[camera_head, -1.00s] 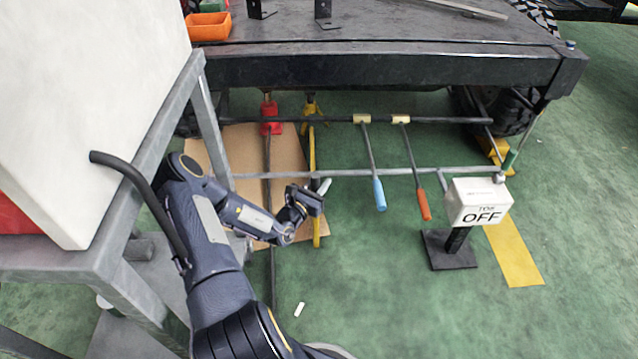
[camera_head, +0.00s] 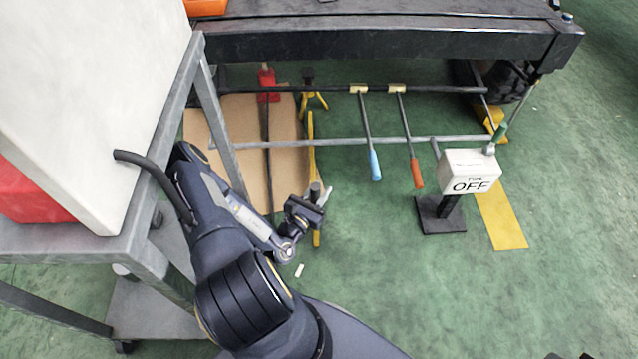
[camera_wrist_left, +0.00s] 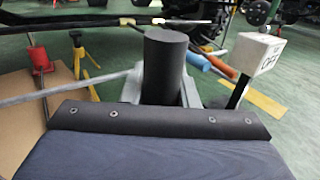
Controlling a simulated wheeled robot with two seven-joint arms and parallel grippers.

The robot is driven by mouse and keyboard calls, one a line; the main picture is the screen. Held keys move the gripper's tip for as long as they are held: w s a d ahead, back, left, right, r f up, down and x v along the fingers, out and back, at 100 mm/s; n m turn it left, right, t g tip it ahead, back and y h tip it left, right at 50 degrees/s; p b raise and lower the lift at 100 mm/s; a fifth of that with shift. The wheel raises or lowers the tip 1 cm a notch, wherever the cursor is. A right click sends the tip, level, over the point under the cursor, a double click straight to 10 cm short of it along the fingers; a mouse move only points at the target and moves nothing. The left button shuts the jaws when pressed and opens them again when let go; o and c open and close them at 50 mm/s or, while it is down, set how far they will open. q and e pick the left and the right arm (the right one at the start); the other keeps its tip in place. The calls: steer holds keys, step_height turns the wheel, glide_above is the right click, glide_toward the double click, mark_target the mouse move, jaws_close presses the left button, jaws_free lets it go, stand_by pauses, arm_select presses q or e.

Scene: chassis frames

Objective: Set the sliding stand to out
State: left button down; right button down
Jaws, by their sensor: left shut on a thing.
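A black upright cylinder (camera_wrist_left: 165,65) stands between the fingers of my left gripper (camera_head: 312,204), which is shut on it; it looks like a grip. In the left wrist view the gripper (camera_wrist_left: 165,90) has light grey fingers on both sides of the cylinder. A long yellow bar (camera_head: 312,160) runs beneath the gripper from near a yellow tripod stand (camera_head: 312,100) towards me. Which part is the sliding stand, and how the cylinder joins it, is hidden. My right gripper is out of view.
A white box marked OFF (camera_head: 468,170) stands on a black base at right. Rods with blue (camera_head: 375,165) and orange (camera_head: 417,174) grips hang from the frame under the dark bench (camera_head: 370,42). A grey table frame (camera_head: 222,120) stands close left.

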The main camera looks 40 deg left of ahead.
arm_select(q)
steer(key=shift+s+d+f, duration=0.15)
steer(key=shift+s+d, duration=0.05)
steer(key=shift+d, duration=0.1)
steer(key=c, duration=1.5)
jaws_free()
steer(key=shift+c, duration=0.2)
steer(key=o, duration=0.4)
steer(key=shift+a, duration=0.1)
steer(key=s, duration=0.2)
steer(key=s+p, duration=0.1)
steer(key=s, duration=0.4)
steer(key=shift+d+p, duration=0.35)
steer(key=shift+p, duration=0.05)
steer(key=shift+s+d, duration=0.1)
steer(key=shift+s, duration=0.3)
